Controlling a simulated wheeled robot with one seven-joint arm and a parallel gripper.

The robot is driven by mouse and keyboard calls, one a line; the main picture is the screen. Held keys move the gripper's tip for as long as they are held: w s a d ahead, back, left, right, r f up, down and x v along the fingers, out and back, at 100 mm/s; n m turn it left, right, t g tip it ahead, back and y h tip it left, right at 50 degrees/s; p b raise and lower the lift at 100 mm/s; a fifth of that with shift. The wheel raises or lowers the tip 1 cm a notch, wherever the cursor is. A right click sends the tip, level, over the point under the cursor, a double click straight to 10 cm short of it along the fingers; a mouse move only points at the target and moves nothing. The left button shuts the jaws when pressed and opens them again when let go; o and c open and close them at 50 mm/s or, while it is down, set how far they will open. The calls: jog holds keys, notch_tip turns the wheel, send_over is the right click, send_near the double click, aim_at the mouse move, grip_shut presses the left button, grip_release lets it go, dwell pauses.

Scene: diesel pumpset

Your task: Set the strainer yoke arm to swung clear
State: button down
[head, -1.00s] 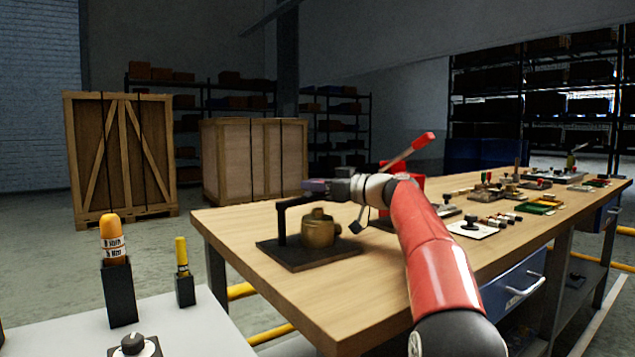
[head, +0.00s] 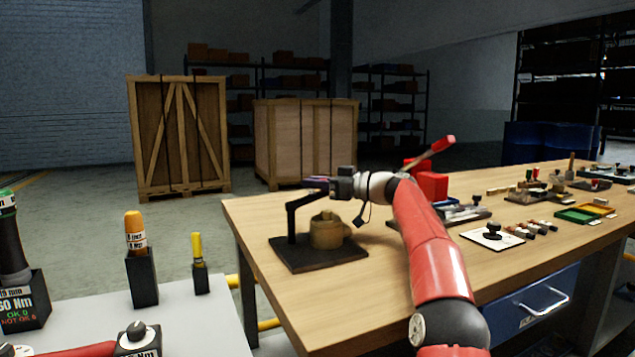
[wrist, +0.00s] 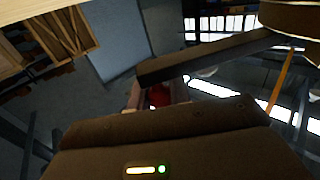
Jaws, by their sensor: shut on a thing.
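The strainer is a squat brass pot (head: 326,232) on a dark square base plate (head: 290,258) at the near left of the workbench. The black yoke arm (head: 302,198) runs from the top of a post at the pot's left, back and to the right. My gripper (head: 318,186) is shut on its outer end, behind and above the pot. In the wrist view the yoke arm (wrist: 205,58) is a dark bar crossing to the fingers (wrist: 158,95), which are partly hidden by the gripper body. Part of the brass pot (wrist: 290,18) shows at top right.
The wooden workbench (head: 400,290) holds a red block (head: 432,186), a white card with a black knob (head: 492,235) and several small parts to the right. A grey table (head: 190,325) with tools is at near left. Wooden crates (head: 305,140) stand behind on open floor.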

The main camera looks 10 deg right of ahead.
jog(key=c, duration=1.6)
grip_release()
jog(key=shift+o, duration=0.2)
jog(key=shift+d, duration=0.1)
jog(key=b+v, duration=0.2)
jog(key=v, duration=0.5)
jog(key=shift+s+d, duration=0.2)
jog(key=shift+d, duration=0.1)
